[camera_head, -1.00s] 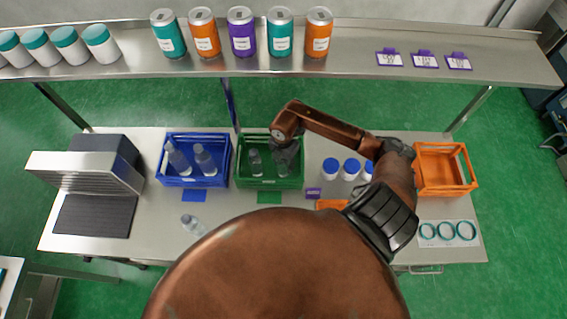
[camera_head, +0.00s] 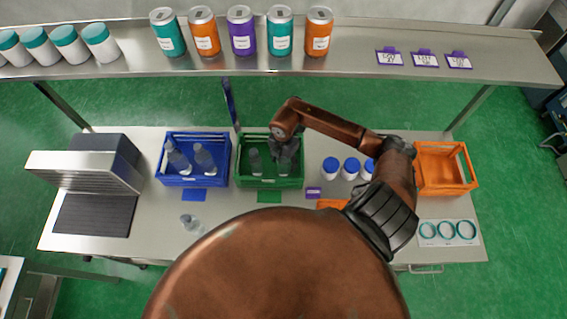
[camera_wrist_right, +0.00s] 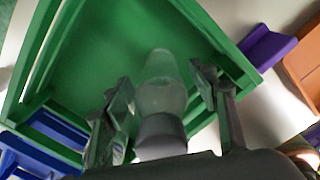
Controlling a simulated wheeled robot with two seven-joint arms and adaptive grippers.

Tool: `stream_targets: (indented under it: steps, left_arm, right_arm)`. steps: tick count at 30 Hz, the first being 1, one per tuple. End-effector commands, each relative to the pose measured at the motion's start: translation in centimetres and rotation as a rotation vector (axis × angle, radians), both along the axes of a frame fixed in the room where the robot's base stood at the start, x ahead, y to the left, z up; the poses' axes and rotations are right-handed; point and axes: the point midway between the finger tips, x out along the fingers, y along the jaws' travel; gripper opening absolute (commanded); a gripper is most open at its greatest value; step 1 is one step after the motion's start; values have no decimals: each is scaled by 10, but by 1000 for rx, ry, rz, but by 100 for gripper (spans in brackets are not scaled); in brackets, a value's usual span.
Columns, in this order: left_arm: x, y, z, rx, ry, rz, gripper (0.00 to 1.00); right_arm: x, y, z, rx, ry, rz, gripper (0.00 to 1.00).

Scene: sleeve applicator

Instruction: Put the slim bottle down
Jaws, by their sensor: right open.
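The slim bottle (camera_wrist_right: 160,85), clear with a grey cap end toward the camera, is between my right fingers in the right wrist view. In the head view it is partly hidden under the gripper, in the right half of the green crate (camera_head: 270,184). My right gripper (camera_head: 284,146) is over that crate. In the wrist view its two fingers (camera_wrist_right: 160,90) are open, one on each side of the bottle. Whether the bottle's base touches the crate floor is hard to see. My left gripper is not in view.
Another bottle (camera_head: 255,162) stands in the crate's left half. A blue crate (camera_head: 194,182) with two bottles is to the left, and a loose bottle (camera_head: 190,222) is in front. White jars with blue lids (camera_head: 351,165) are to the right. An empty orange crate (camera_head: 446,190) is farther right.

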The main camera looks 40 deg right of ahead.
Motion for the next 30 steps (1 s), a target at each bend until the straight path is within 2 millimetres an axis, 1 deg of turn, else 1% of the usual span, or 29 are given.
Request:
stream_targets:
  steps: [9, 12, 15, 18, 21, 30]
  left_arm:
    - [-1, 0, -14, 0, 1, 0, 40]
    - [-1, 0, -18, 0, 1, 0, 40]
    - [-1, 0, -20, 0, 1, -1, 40]
    - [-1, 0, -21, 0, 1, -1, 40]
    - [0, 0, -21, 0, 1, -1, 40]
    - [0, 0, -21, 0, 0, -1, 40]
  right_arm:
    - [1, -1, 64, -4, -4, 1, 54]
    - [1, -1, 82, -3, -3, 2, 54]
    - [1, -1, 96, -2, -2, 1, 54]
    - [1, 0, 106, -2, -2, 1, 54]
    - [0, 0, 111, 0, 1, 0, 54]
    - [0, 0, 112, -1, 2, 0, 54]
